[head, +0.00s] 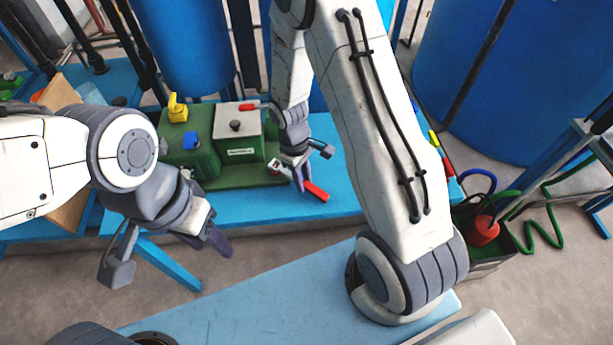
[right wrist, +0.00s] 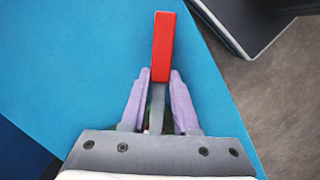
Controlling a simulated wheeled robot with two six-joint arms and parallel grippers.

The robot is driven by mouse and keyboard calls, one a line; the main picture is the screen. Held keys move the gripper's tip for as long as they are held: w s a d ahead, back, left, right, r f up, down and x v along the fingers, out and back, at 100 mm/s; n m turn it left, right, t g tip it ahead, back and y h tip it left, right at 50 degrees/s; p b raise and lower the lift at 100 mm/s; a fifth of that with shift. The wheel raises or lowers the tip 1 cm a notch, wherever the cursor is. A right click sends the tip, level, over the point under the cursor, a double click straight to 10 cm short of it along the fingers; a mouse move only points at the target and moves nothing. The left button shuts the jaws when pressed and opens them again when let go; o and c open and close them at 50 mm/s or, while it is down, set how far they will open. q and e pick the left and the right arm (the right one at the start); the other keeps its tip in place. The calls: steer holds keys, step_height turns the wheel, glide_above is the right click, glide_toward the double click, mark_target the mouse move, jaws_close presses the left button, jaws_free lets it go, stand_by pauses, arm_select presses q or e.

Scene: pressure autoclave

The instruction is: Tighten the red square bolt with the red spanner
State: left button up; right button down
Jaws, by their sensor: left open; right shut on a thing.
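My right gripper (head: 300,178) is shut on the red spanner (head: 317,192), low in front of the green machine (head: 197,162). The spanner's metal end points left towards the machine's base and its red handle points right. In the right wrist view the red handle (right wrist: 162,45) sticks out beyond the fingers (right wrist: 157,100), over blue tabletop. I cannot make out the red square bolt; whether the spanner's end touches it is unclear. My left gripper (head: 216,240) is open and empty, in front of the blue table's front edge, apart from the machine.
More coloured handles (head: 447,166) lie at the table's right end. A bin (head: 490,252) stands right of the blue table (head: 235,206).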

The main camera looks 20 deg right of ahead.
steer(key=shift+s+a+m, duration=0.25)
steer(key=shift+a+m, duration=0.15)
steer(key=shift+m, duration=0.2)
steer(key=shift+s+a+m, duration=0.1)
steer(key=shift+a+m, duration=0.1)
steer(key=shift+m, duration=0.1)
steer(key=shift+s+a+r+m+y+p, duration=0.1)
steer(key=shift+s+a+m+y+p, duration=0.15)
steer(key=shift+a+m, duration=0.45)
steer(key=shift+s+a+m+y+p, duration=0.2)
steer(key=shift+a+m, duration=0.3)
steer(key=shift+m, duration=0.4)
steer(key=shift+a+m+p, duration=0.6)
steer(key=shift+a+m, duration=0.8)
steer(key=shift+m, duration=0.4)
steer(key=shift+w+a+m+y+p, duration=0.25)
steer(key=shift+a+m+y+p, duration=0.1)
steer(key=shift+a+m, duration=0.7)
steer(key=shift+d, duration=0.15)
